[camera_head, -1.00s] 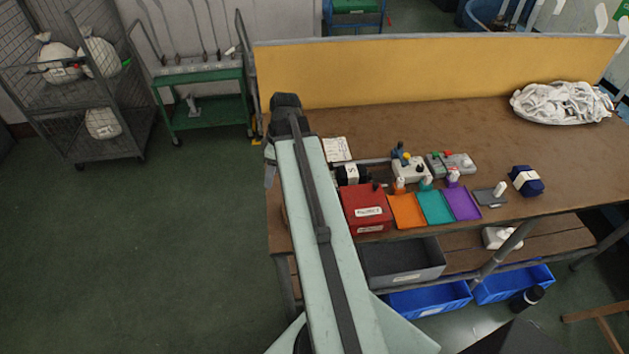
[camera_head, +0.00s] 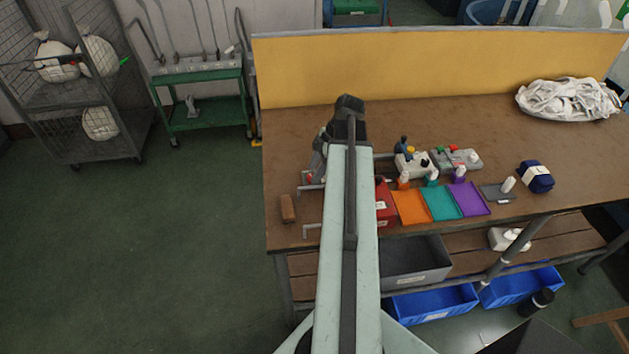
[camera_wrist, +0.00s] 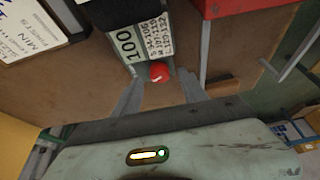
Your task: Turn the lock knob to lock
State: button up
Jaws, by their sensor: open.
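A round red knob (camera_wrist: 159,72) with a white mark sits at the end of a dark unit with a printed label plate (camera_wrist: 136,40) reading "100" in the wrist view. I take it to be the lock knob. My gripper (camera_wrist: 160,77) is open, with one grey finger on each side of the knob in the picture; I cannot tell whether they touch it. In the head view my arm hides the labelled unit. A small red spot (camera_head: 310,178) shows left of the arm there, perhaps the knob.
Metal rods (camera_head: 311,229) and a brown block (camera_head: 288,208) lie to the left. A printed card (camera_wrist: 30,28) is beside the unit. Coloured trays (camera_head: 411,207) stand to the right.

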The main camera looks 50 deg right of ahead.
jog(key=shift+b+x, duration=0.35)
jog(key=shift+x, duration=0.6)
jog(key=shift+r, duration=0.1)
